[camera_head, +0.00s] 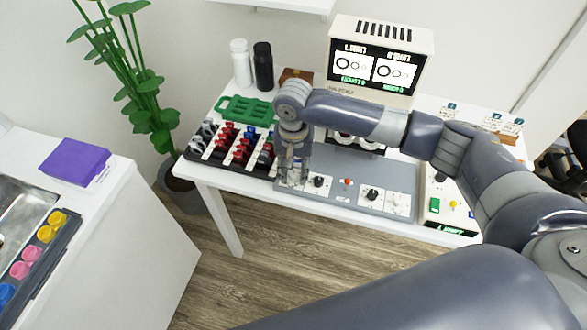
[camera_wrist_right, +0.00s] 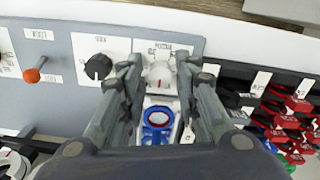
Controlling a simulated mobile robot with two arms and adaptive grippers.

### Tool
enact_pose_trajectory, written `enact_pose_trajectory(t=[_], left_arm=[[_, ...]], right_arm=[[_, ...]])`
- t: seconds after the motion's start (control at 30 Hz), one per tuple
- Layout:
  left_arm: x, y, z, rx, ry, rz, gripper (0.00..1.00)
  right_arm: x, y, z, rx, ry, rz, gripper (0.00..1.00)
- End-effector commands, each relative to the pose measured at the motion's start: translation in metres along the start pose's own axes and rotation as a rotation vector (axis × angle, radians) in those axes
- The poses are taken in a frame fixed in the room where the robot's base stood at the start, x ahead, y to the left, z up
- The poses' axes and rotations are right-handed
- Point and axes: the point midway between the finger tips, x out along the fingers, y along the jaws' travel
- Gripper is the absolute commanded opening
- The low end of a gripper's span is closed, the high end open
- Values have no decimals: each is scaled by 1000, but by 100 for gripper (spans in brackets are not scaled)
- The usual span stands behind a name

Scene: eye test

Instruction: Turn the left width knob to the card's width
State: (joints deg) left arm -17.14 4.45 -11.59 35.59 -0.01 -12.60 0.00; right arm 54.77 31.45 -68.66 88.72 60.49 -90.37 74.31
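A white knob with a red mark (camera_wrist_right: 160,75) sits on a small white plate on the grey panel (camera_head: 345,205). In the wrist view it stands between the two fingers of my right gripper (camera_wrist_right: 160,68), with gaps showing at both sides. My right gripper (camera_head: 291,178) is open over the left end of the panel in the head view and hides most of this knob there. A blue holder with a red ring (camera_wrist_right: 157,120) lies between the fingers, nearer the wrist. Small white cards (camera_head: 452,108) stand at the back right; their writing is too small to read. My left gripper is out of view.
A black knob (camera_head: 318,181) and an orange lever (camera_head: 347,182) are right of the gripper. A rack of red and dark pieces (camera_head: 238,150) is close on its left. A monitor (camera_head: 378,60) showing two ring pictures stands behind. A green-buttoned box (camera_head: 437,205) is at the right.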

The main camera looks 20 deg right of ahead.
Motion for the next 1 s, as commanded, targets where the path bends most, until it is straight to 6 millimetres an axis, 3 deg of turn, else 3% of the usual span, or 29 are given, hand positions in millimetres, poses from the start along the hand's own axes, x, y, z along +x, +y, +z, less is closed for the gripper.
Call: enact_pose_trajectory(t=[0.27,0.4,0.63,1.0], left_arm=[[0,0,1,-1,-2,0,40],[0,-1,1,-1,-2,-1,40],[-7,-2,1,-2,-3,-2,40],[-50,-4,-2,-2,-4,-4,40]], right_arm=[[1,0,0,-1,0,0,27],[1,0,0,-1,0,0,0],[-1,0,0,-23,-1,0,0],[-3,0,1,-314,-3,0,0]])
